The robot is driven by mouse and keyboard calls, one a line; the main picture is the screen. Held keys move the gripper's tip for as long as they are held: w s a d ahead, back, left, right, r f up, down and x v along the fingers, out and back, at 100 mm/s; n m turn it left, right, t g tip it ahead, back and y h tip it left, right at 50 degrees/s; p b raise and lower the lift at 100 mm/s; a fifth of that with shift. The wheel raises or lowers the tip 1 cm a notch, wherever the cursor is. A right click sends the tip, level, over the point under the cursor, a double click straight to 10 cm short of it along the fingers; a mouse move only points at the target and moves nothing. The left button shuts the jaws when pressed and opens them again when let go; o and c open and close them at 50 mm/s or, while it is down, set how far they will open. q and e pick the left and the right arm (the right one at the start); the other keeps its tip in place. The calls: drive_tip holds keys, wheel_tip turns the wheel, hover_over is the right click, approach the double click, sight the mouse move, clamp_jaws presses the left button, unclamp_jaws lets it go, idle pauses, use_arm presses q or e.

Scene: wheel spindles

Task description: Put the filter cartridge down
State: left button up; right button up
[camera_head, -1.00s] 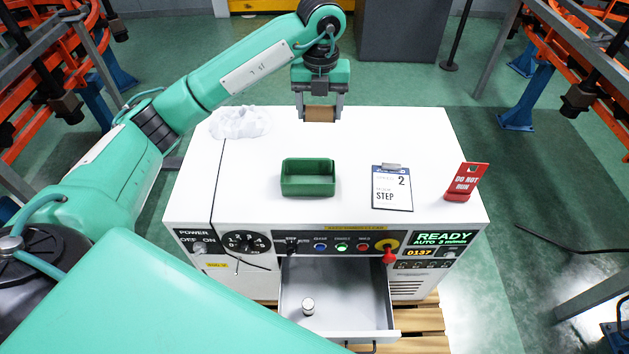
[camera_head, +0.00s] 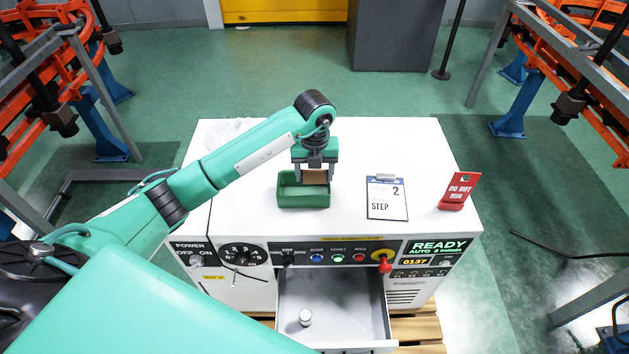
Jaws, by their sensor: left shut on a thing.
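My left gripper (camera_head: 315,179) is shut on a brown piece, the filter cartridge (camera_head: 315,175). It points down at the back right part of a green bin (camera_head: 303,202) on the white machine top. The gripper hides part of the bin's back edge. I cannot tell whether the cartridge touches the bin or its floor. My right gripper is not in view.
A crumpled clear bag (camera_head: 229,129) lies at the back left, partly behind my arm. The open drawer (camera_head: 345,305) holds a small metallic cylinder (camera_head: 305,317).

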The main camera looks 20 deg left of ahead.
sight(315, 182)
use_arm(q)
wheel_tip(315, 182, down, 4)
drive_tip(key=shift+s+r+p, duration=0.1)
drive_tip(key=shift+r+p, duration=0.15)
drive_tip(key=shift+p, duration=0.1)
drive_tip(key=shift+f, duration=0.35)
drive_tip(key=shift+f, duration=0.2)
drive_tip(key=o, duration=1.1)
drive_tip(key=shift+c, duration=0.2)
